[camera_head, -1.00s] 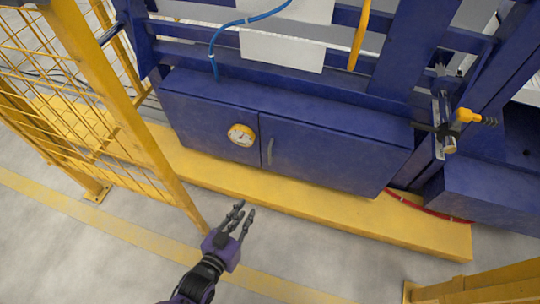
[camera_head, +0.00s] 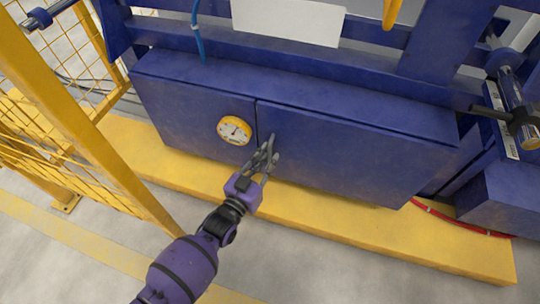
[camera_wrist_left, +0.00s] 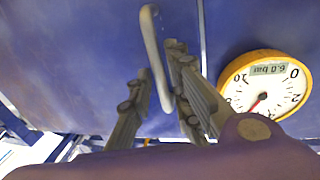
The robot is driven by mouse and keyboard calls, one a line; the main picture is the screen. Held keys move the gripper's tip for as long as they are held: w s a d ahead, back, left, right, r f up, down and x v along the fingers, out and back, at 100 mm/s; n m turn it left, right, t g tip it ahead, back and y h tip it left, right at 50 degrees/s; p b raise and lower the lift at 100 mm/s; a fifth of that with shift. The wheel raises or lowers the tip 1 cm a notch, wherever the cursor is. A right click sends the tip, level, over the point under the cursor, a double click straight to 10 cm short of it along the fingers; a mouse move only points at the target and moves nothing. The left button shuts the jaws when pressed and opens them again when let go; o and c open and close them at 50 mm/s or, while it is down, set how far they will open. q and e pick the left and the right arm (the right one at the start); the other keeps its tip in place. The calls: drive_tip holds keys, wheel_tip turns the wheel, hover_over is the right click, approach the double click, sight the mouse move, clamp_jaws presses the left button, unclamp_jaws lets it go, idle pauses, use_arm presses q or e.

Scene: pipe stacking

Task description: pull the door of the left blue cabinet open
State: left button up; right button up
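The blue cabinet has a right-hand door (camera_head: 350,150) that is closed flush with its front. A slim grey handle (camera_wrist_left: 154,50) runs upright at this door's left edge. My left gripper (camera_head: 266,157) is at the handle, with its arm coming up from below. In the left wrist view, the fingers of my left gripper (camera_wrist_left: 160,92) stand on either side of the handle, with a gap showing between them, so it looks open. The handle's lower part is close to the right finger; contact cannot be told. In the head view the fingers partly hide the handle. My right gripper is out of view.
A round yellow-rimmed gauge (camera_head: 234,130) sits left of the handle and also shows in the wrist view (camera_wrist_left: 265,88). A yellow mesh fence (camera_head: 75,115) stands at left. A yellow plinth (camera_head: 450,247) runs below the cabinet. The grey floor in front is clear.

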use_arm(q)
drive_tip(key=shift+w+d, duration=0.3)
drive_tip(key=shift+w, duration=0.4)
clamp_jaws()
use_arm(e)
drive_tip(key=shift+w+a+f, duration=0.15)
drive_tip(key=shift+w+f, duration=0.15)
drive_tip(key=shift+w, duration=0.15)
